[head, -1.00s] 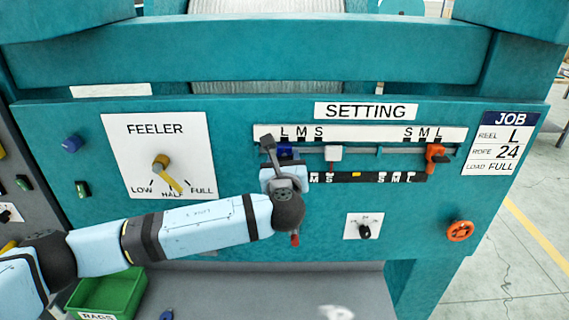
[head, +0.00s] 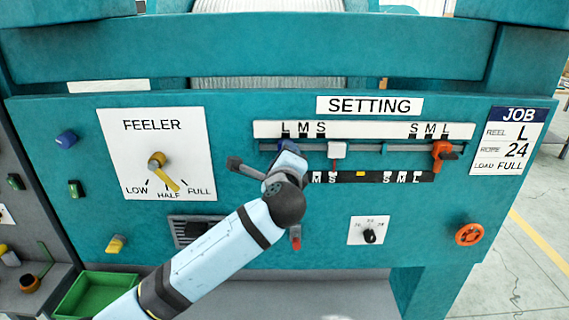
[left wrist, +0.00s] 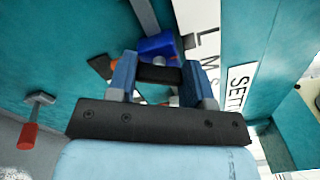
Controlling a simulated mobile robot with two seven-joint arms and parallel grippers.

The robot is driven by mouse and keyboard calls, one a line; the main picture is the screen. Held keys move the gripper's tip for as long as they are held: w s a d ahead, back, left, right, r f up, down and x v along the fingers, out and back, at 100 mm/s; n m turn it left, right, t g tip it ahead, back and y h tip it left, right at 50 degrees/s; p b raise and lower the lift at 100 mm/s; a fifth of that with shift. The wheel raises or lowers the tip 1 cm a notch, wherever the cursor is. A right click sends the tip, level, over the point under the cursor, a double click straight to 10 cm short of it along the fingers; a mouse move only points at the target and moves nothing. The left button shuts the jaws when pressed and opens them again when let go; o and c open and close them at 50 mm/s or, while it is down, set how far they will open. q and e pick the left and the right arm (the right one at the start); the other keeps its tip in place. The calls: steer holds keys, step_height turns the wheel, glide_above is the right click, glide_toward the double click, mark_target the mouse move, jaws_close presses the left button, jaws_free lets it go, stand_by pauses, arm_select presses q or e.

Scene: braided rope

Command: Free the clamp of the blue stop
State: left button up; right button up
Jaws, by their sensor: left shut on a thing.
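The blue stop (head: 288,145) sits on the setting rail at the left, under the letters L and M, partly hidden by my left gripper (head: 287,160). In the left wrist view the blue stop (left wrist: 158,45) lies just beyond the fingertips. There my left gripper (left wrist: 158,78) is shut on the dark clamp lever (left wrist: 158,73), which spans between its two blue fingers. How tight the clamp is cannot be told. My right gripper is not in view.
A white slider (head: 337,150) stands right of the blue stop, and an orange stop (head: 442,150) with a dark lever is at the rail's right. A red-tipped lever (head: 295,238) hangs below my wrist. A feeler dial (head: 157,160) is at left, a green bin (head: 95,292) below.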

arm_select(q)
steer(key=shift+f+n+b, duration=0.2)
steer(key=shift+n+b, duration=0.85)
steer(key=shift+n, duration=1.9)
steer(key=shift+f+n+b, duration=0.15)
steer(key=shift+n+b, duration=0.85)
steer(key=shift+n, duration=1.95)
steer(key=o, duration=0.9)
steer(key=shift+r, duration=0.1)
